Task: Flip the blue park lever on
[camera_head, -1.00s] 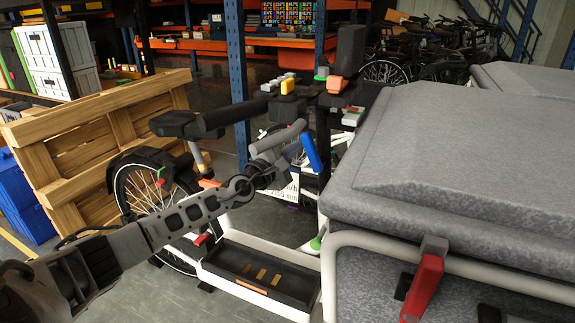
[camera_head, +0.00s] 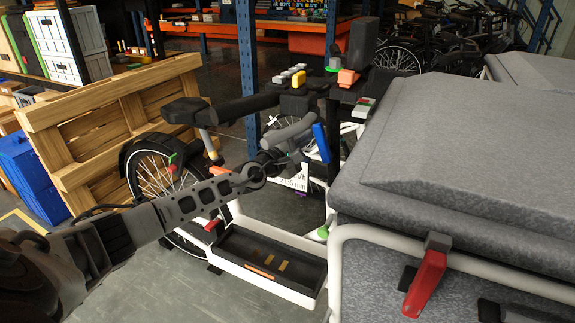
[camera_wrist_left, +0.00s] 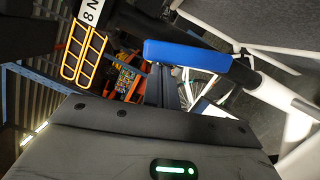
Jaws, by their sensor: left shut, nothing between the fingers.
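The blue park lever (camera_head: 321,142) stands nearly upright, slightly tilted, near the middle of the head view, beside the cargo bike's white frame. In the left wrist view the lever (camera_wrist_left: 187,53) is a blue bar just beyond the gripper's dark body, its right end near a dark collar on a white tube. My left gripper (camera_head: 298,156) is shut and empty, close to the lever's lower left side. I cannot tell whether it touches the lever. Its fingertips are hard to make out. My right gripper is not in view.
A large grey cargo box (camera_head: 460,150) fills the right side, with a red lever (camera_head: 426,284) on its near rail. The bike's black saddle (camera_head: 187,110) and a wooden pallet (camera_head: 110,130) are to the left. A black tray (camera_head: 265,262) lies low in front.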

